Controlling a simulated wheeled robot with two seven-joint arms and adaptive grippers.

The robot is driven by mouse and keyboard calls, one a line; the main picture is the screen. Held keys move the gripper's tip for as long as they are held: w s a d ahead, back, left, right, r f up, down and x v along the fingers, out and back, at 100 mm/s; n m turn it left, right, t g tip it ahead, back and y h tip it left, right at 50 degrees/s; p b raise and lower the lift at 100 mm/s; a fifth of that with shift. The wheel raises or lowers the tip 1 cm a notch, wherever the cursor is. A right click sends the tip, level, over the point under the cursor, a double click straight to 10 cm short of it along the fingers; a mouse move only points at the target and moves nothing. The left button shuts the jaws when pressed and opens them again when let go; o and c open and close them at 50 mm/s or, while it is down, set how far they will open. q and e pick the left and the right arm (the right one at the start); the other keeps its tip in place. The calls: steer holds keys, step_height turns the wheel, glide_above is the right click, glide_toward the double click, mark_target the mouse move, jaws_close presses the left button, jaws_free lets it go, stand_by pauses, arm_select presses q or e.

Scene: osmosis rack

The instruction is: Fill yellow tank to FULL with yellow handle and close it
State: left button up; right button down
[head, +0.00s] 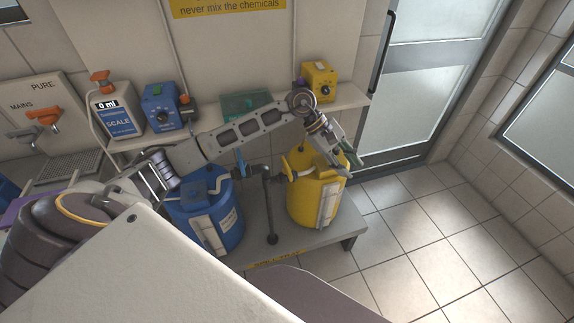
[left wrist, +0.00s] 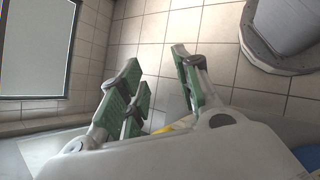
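The yellow tank (head: 308,201) stands at the right end of the low grey bench, with a pale level strip (head: 328,205) on its front. The level inside cannot be read. A small yellow handle (head: 285,163) shows on the pipe at the tank's left side. My left gripper (head: 345,160) is over the tank's upper right side, right of that handle. Its green-padded fingers stand apart with nothing between them in the left wrist view (left wrist: 157,62). My left arm and gripper hide part of the tank's top. My right gripper is not in view.
The blue tank (head: 222,226) with a blue handle (head: 240,163) stands left, beyond a dark pipe (head: 268,205). A shelf behind holds a blue dosing box (head: 160,108), a yellow one (head: 319,80) and a scale bottle (head: 115,112). The tiled floor at right is clear.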

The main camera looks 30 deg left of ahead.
arm_select(q)
steer(key=a+m+y, duration=0.2)
steer(key=a+y, duration=0.3)
steer(key=a, duration=0.6)
step_height(320, 180, up, 2)
steer(key=m+g+y, duration=0.1)
steer(key=y, duration=0.3)
glide_above(287, 165)
steer(key=shift+r, duration=0.15)
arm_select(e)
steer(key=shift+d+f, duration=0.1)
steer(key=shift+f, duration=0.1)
